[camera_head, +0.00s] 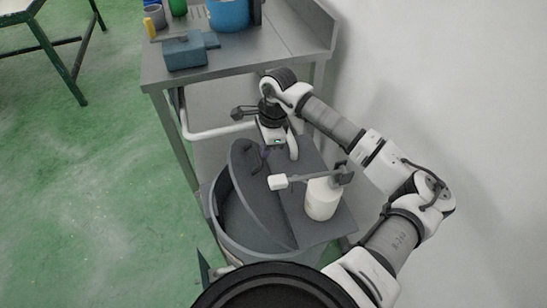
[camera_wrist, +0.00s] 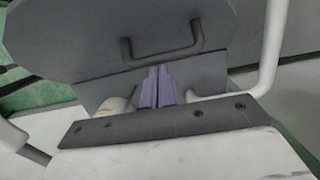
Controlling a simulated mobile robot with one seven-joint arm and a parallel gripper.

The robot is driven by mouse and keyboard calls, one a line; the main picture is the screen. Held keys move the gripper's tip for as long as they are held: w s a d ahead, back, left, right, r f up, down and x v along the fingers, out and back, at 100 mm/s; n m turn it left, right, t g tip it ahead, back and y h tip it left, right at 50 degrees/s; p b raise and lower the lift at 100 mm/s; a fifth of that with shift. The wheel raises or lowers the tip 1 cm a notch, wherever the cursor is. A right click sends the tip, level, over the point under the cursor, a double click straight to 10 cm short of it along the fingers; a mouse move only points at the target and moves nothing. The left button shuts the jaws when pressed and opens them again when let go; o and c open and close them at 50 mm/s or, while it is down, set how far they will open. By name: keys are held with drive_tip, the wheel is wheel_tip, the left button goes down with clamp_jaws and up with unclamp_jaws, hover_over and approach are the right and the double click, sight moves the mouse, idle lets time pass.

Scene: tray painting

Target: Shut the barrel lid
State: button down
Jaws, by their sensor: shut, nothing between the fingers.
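The grey barrel (camera_head: 208,203) stands below the end of the metal table. Its half-round lid (camera_head: 262,198) is raised and stands steeply tilted, leaving the left half of the barrel open. In the wrist view the lid (camera_wrist: 75,42) fills the upper part, with a dark bar handle (camera_wrist: 163,54) on its face. My gripper (camera_head: 266,155) is above and behind the barrel, close to the lid's upper edge. In the wrist view my purple fingers (camera_wrist: 157,86) are shut and empty, just below the handle in the picture. I cannot tell whether they touch the lid.
The metal table (camera_head: 240,56) bears a blue-grey box (camera_head: 185,52) and a blue bucket (camera_head: 228,14).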

sight(237, 165)
drive_tip(key=shift+h, duration=0.5)
drive_tip(key=a+f+b, duration=0.1)
drive_tip(key=a+b, duration=0.1)
drive_tip(key=b, duration=0.1)
drive_tip(key=s+a+f+b, duration=0.1)
drive_tip(key=a+f+b, duration=0.1)
drive_tip(key=a+b, duration=0.1)
drive_tip(key=s+a+f+b, duration=0.1)
drive_tip(key=a+b, duration=0.2)
drive_tip(key=b, duration=0.1)
drive_tip(key=shift+s+f, duration=0.25)
drive_tip(key=shift+s+a+f+b, duration=0.3)
drive_tip(key=shift+a+f+b, duration=0.6)
drive_tip(key=shift+b, duration=0.7)
drive_tip(key=shift+s+f, duration=0.1)
drive_tip(key=shift+s, duration=0.05)
